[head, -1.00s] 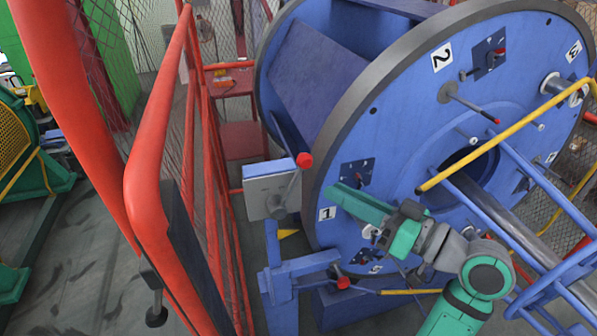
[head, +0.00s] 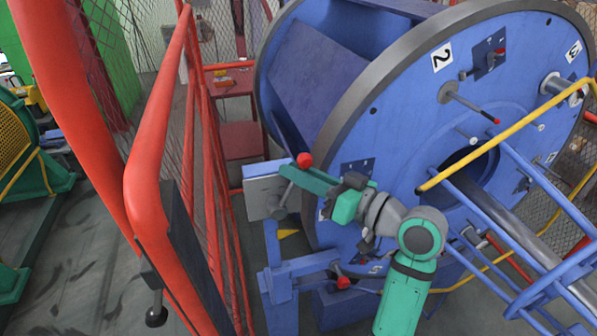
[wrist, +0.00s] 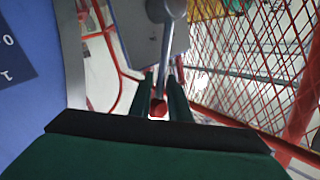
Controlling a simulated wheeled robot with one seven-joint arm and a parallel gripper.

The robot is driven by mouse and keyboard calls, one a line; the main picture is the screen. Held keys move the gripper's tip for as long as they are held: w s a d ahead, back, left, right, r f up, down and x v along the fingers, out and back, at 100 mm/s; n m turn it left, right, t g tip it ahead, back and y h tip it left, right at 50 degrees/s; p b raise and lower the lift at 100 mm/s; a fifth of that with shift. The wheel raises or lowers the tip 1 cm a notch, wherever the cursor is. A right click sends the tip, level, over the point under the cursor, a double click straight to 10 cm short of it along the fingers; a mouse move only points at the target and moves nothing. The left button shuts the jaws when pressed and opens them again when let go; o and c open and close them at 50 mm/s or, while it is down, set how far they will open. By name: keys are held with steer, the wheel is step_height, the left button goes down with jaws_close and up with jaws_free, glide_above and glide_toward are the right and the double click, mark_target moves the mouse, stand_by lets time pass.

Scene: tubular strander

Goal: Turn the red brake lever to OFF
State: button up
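The brake lever is a grey rod with a red knob (head: 304,160) on a grey box (head: 262,188) beside the blue drum. The rod slants up and right from its pivot (head: 279,207). My gripper (head: 290,173) is at the lever, just below the knob, with its green fingers pointing left. In the wrist view, the fingers (wrist: 162,85) stand on either side of the rod, with a gap between them. The red knob (wrist: 157,110) shows low between the fingers, and the pivot (wrist: 166,8) is at the top. No OFF marking is readable.
The blue drum disc (head: 400,130) with numbered plates fills the right. A red mesh guard (head: 212,200) stands left of the box. A blue stand (head: 282,285) with another red-knobbed handle (head: 343,283) is below. A yellow rail (head: 490,140) crosses on the right.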

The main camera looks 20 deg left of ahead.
jaws_close()
